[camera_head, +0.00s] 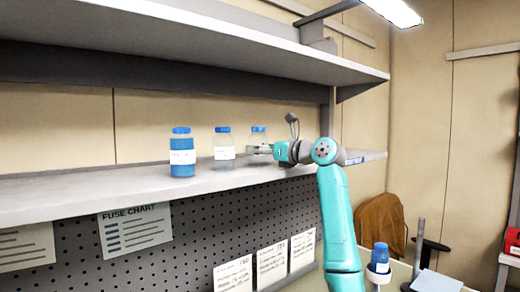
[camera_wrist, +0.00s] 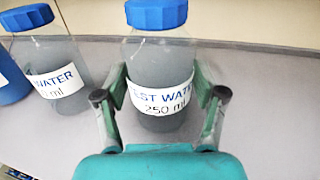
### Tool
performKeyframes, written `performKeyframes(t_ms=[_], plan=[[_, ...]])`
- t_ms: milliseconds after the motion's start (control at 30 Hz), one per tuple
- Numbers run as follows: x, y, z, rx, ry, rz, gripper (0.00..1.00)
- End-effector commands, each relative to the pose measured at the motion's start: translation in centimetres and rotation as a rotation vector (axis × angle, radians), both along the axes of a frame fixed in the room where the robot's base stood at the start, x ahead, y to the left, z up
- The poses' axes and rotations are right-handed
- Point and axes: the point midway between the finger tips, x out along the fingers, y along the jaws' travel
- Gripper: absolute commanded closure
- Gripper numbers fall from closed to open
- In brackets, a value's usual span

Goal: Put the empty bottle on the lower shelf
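A clear, greyish bottle with a blue cap (camera_wrist: 157,55) stands between the two fingers of my gripper (camera_wrist: 160,95) in the wrist view. Its label reads in part "TEST WATER 250 ml". In the head view this bottle (camera_head: 258,136) is the rightmost of three on the lower shelf (camera_head: 90,193). My gripper (camera_head: 265,149) reaches it from the right. A finger lies close along each side; I cannot tell whether they touch the glass. The bottle is upright, seemingly on the shelf surface. I cannot tell surely if it is empty.
A similar clear bottle (camera_head: 223,148) and a bottle of blue liquid (camera_head: 182,153) stand to the left on the same shelf. An upper shelf (camera_head: 200,38) overhangs them. Another blue-capped bottle (camera_head: 380,257) stands low at right. The shelf's left end is clear.

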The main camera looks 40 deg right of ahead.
Motion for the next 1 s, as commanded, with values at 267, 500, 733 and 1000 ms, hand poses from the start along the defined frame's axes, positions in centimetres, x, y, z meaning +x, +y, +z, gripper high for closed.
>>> performKeyframes(t_ms=[267, 500, 733, 1000], plan=[[0.0, 0.0, 0.0, 0.000, 0.000, 0.000, 0.13], [-0.7, -0.3, 0.3, -0.001, 0.000, -0.002, 0.13], [-4.8, -1.4, 0.3, -0.002, -0.001, -0.003, 0.13], [-9.5, -2.5, 0.3, -0.001, 0.000, -0.002, 0.13]])
